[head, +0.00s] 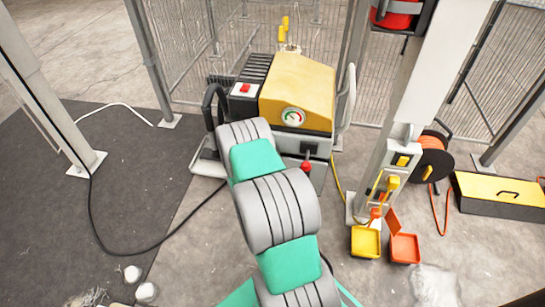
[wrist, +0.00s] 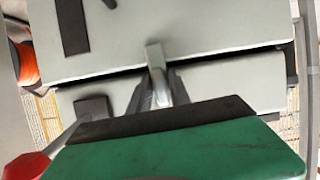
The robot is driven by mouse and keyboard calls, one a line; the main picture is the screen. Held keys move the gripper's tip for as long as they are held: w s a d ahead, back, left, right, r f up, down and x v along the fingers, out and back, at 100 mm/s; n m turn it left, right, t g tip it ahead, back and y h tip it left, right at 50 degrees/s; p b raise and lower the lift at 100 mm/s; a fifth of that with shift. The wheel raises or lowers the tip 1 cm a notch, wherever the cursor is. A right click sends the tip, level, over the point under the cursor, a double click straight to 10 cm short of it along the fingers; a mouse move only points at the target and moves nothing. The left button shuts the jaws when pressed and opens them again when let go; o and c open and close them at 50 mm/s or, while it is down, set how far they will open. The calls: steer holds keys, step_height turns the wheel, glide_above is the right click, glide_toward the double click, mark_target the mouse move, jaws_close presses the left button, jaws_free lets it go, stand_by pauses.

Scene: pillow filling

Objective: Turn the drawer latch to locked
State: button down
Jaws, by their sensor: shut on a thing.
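In the wrist view a light grey metal latch (wrist: 155,55) stands across the dark gap between two grey panels. My gripper (wrist: 160,90) is shut on it, with grey fingers close on both sides. The upper panel (wrist: 200,30) and the lower drawer panel (wrist: 235,85) are both plain grey. In the head view the yellow and grey machine (head: 297,80) stands ahead, and my grey and green arm reaches to its front. The arm hides the gripper and latch there. The latch's exact turn against locked cannot be told.
A red knob (head: 306,166) sticks out at the machine's front, right of my arm; it shows at the wrist view's lower left (wrist: 25,167). A post with yellow and orange trays (head: 366,242) and an orange cable reel (head: 431,158) stand to the right. A black cable crosses the left floor.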

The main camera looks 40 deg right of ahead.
stand_by(0.6)
steer(key=c, duration=1.4)
jaws_free()
steer(key=p+v, duration=0.2)
steer(key=v, duration=0.6)
